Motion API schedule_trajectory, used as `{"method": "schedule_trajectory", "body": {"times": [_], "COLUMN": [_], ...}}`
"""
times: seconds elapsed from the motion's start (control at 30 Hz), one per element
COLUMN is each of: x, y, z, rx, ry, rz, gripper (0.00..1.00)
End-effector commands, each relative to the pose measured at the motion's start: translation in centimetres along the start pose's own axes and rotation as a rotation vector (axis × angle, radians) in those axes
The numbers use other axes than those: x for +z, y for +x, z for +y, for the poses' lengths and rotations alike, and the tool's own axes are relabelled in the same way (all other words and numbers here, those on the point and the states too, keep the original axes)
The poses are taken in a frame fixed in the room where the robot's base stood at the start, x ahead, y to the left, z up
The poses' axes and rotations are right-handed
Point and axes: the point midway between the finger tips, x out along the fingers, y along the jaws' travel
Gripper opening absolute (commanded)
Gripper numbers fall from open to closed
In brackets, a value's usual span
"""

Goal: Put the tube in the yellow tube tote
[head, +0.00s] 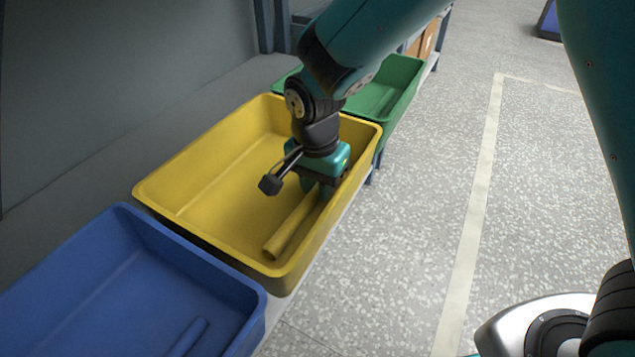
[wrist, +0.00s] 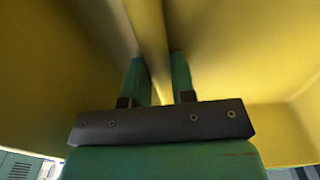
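The yellow tube tote (head: 190,168) is the middle one of a row of totes in the head view. A yellow tube (head: 285,232) lies low in it, close to and along its right long wall. My gripper (head: 322,190) reaches down into the tote at the tube's far part, which it hides. In the wrist view my gripper (wrist: 160,78) has its two green fingers on either side of the tube (wrist: 152,35), with little or no gap; it looks shut on it. The tube seems to be at the tote's floor; whether it touches is unclear.
A blue tote (head: 110,245) stands nearer, with a blue tube (head: 188,338) in it. A green tote (head: 405,85) stands beyond the yellow one. A grey wall runs along the left. The speckled floor to the right is clear, with a pale stripe (head: 470,235).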

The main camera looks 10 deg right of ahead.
Motion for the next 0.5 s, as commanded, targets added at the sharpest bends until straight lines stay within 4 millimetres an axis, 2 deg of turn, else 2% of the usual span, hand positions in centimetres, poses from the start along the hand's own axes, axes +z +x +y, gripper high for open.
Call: {"method": "schedule_trajectory", "body": {"times": [0.03, 0.1, 0.37, 0.5], "x": [0.0, 0.0, 0.0, -0.02], "y": [-0.03, -0.03, -0.09, -1.02], "z": [0.0, 0.0, -0.01, -0.03], "rx": [0.0, 0.0, 0.0, -0.002], "ry": [0.0, 0.0, 0.0, 0.0], "rz": [0.0, 0.0, 0.0, 0.001], "gripper": [0.36, 0.47, 0.47, 0.47]}}
